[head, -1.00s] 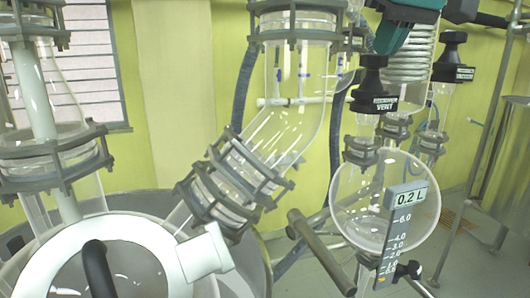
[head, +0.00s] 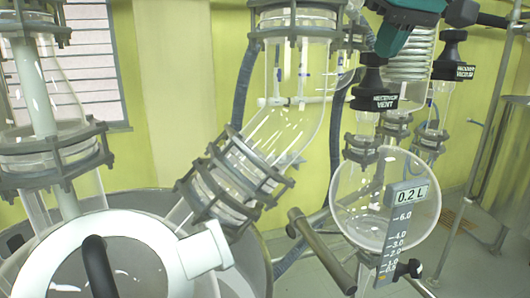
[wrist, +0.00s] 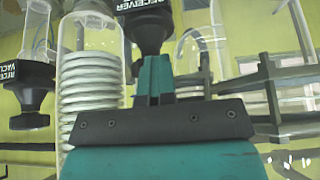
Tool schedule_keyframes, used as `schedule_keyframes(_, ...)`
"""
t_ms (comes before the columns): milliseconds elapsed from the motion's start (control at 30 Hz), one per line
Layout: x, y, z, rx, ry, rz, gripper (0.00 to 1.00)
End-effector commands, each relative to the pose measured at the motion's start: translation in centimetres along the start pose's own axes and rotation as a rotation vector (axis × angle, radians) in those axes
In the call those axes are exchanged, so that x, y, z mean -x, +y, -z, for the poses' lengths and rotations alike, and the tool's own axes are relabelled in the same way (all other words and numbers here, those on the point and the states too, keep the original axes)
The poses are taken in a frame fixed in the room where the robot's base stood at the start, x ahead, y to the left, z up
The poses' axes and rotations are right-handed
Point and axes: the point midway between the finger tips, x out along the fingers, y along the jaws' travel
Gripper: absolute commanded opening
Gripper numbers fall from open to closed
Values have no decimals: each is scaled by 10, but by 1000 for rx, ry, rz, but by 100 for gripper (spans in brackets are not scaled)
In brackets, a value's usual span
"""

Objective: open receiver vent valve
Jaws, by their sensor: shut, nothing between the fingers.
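The receiver vent valve's black knob (head: 372,80) stands upright on glass above the round receiver flask (head: 355,205); its label appears inverted in the head view. My teal gripper (head: 382,48) reaches in from the upper right, with its tip at the knob's top. In the wrist view, the shut fingers (wrist: 155,62) overlap the lower end of the vent knob (wrist: 148,28), with nothing visible between them. I cannot tell whether they touch it. The valve's open or closed state does not show clearly.
The receiver vacuum knob (head: 453,58) stands to the right, and in the wrist view (wrist: 30,85) at left. A glass coil (head: 408,75) is close behind my gripper. The level display (head: 405,195) reads 0.2 L. Clamped glass piping (head: 235,180) lies left.

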Motion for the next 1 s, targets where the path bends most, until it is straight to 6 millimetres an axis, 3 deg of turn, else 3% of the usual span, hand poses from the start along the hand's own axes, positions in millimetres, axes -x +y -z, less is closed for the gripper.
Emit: schedule_keyframes(1000,-6,31,-2,-10,-17,0,0)
